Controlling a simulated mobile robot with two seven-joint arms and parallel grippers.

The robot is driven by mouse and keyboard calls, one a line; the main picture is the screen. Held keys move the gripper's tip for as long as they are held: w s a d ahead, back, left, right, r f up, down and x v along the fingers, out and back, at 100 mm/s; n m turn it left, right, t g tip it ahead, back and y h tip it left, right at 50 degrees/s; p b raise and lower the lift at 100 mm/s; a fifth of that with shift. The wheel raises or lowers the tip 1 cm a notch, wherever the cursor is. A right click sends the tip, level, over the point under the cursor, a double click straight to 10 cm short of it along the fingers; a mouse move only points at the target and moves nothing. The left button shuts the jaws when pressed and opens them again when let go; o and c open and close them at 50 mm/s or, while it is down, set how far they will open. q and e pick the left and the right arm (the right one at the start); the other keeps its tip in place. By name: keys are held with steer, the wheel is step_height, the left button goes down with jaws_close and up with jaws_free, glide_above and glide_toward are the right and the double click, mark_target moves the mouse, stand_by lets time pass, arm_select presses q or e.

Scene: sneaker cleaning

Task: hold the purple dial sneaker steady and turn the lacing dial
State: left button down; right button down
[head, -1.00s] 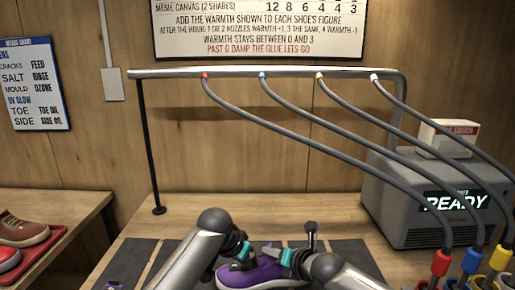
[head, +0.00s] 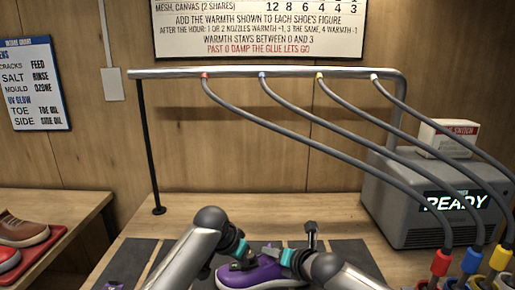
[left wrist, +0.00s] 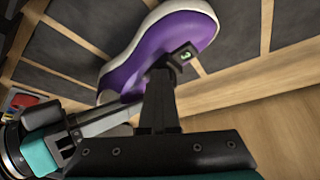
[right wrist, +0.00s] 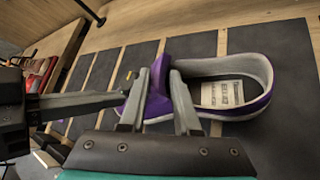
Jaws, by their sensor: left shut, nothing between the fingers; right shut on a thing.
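The purple sneaker (head: 262,273) with a pale sole lies on the bench, partly hidden behind my arms in the head view. My right gripper (right wrist: 160,72) is shut on the sneaker's purple upper (right wrist: 158,105), beside the shoe opening. My left gripper (left wrist: 163,68) has its fingers together and empty, at the front part of the shoe. A small black block with a green "3" (left wrist: 186,56) shows by its fingertips against the purple upper. The lacing dial itself is not clear behind the fingers, and I cannot tell whether they touch it.
Dark mats (head: 350,255) lie along the bench. A grey machine reading READY (head: 415,215) stands at the right, with several hoses (head: 440,200) hanging from a metal rail (head: 270,73). A red tray (head: 50,245) with shoes is on the left table.

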arm_select(q)
steer(key=shift+w+a, duration=0.25)
steer(key=shift+a, duration=0.15)
steer(key=shift+w+a, duration=0.25)
steer(key=shift+a, duration=0.1)
stand_by(0.3)
steer(key=shift+s+a, duration=0.2)
steer(key=shift+s, duration=0.05)
step_height(320, 180, up, 6)
stand_by(0.4)
